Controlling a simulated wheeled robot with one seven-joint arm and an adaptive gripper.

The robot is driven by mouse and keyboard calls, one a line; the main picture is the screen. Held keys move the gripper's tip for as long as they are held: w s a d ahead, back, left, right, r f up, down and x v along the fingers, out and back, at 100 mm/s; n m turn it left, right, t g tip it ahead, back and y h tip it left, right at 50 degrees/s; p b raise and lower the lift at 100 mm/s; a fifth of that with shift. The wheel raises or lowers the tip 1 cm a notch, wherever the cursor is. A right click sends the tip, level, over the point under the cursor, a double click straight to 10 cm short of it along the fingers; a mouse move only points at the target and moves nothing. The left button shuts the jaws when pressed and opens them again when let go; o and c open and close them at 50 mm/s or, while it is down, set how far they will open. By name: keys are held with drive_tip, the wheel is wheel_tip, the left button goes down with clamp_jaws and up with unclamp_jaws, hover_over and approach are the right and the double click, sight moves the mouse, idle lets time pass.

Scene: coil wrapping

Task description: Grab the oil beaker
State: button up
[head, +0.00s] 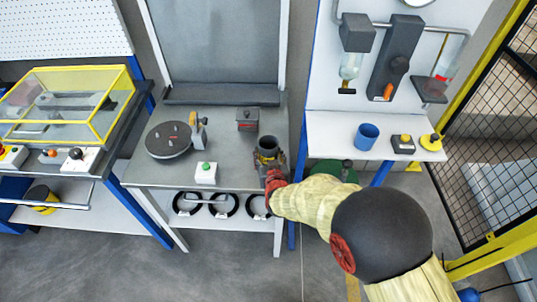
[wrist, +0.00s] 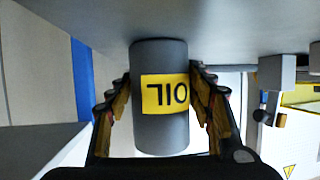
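The oil beaker (head: 267,147) is a dark grey cylinder with a yellow label. It stands upright at the right front of the grey workbench. In the wrist view the beaker (wrist: 160,135) appears upside down, with the "OIL" label facing the camera. My gripper (head: 270,164) reaches it from the front right. In the wrist view the gripper's fingers (wrist: 160,80) lie on both sides of the beaker, their tips at its edges. Whether they press on it or leave a thin gap cannot be told.
A blue cup (head: 366,136) stands on the white bench at right.

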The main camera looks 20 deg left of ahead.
drive_tip(key=c, duration=0.9)
drive_tip(key=shift+c, duration=0.2)
drive_tip(key=shift+r, duration=0.15)
